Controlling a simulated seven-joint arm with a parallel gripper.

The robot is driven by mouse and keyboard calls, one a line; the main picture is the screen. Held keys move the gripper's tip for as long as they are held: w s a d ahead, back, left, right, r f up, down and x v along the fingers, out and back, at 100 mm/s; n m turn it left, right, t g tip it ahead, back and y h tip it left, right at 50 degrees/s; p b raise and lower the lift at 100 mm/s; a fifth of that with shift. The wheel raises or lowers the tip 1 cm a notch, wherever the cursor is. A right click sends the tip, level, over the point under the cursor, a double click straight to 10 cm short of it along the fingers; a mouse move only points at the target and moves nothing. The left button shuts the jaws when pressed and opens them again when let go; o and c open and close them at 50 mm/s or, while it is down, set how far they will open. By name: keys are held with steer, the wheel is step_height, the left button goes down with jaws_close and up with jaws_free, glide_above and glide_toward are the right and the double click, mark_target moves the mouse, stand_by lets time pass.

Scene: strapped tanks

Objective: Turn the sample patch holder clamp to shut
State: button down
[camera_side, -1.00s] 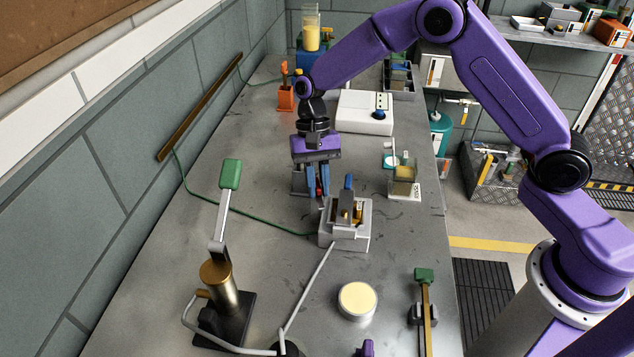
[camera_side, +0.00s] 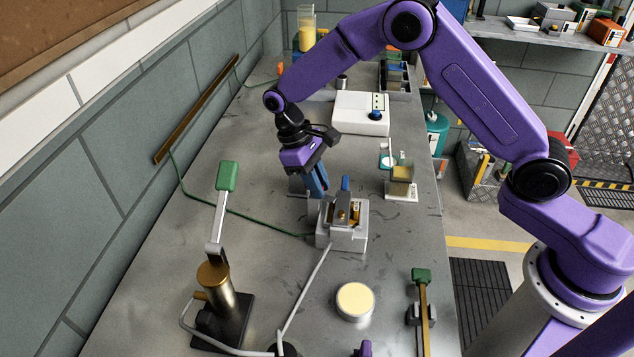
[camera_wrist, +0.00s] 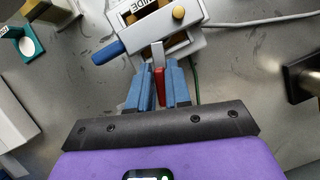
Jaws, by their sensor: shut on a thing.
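A small light-grey holder box (camera_side: 343,236) stands on the bench, and it also shows at the top of the wrist view (camera_wrist: 188,42). It has a blue handle (camera_side: 346,184), a brass knob (camera_wrist: 178,12) and a grey lever with a red grip (camera_wrist: 160,88). My gripper (camera_side: 322,193) is at the far left side of the box, tilted. Its blue fingers (camera_wrist: 158,76) are shut on the red grip, one on each side. In the side view the fingers hide the red grip. The lever's stem runs from the grip to the box.
A white device (camera_side: 361,113) is behind. In front are a round dish (camera_side: 355,301), a brass post with a green-handled lever (camera_side: 227,176) and another green-handled lever (camera_side: 421,275). Grey tubing and a green cord (camera_side: 255,218) cross the bench.

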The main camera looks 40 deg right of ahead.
steer(key=n, duration=0.2)
steer(key=shift+w+n+t+h, duration=0.1)
steer(key=shift+n+t+h, duration=0.2)
steer(key=shift+n, duration=0.3)
steer(key=shift+d+f+h, duration=0.1)
steer(key=shift+f+h, duration=0.05)
steer(key=shift+h, duration=0.15)
steer(key=c, duration=1.1)
jaws_free()
steer(key=shift+c, duration=0.2)
steer(key=v, duration=1.7)
steer(key=shift+r, duration=0.35)
steer(key=shift+s, duration=0.25)
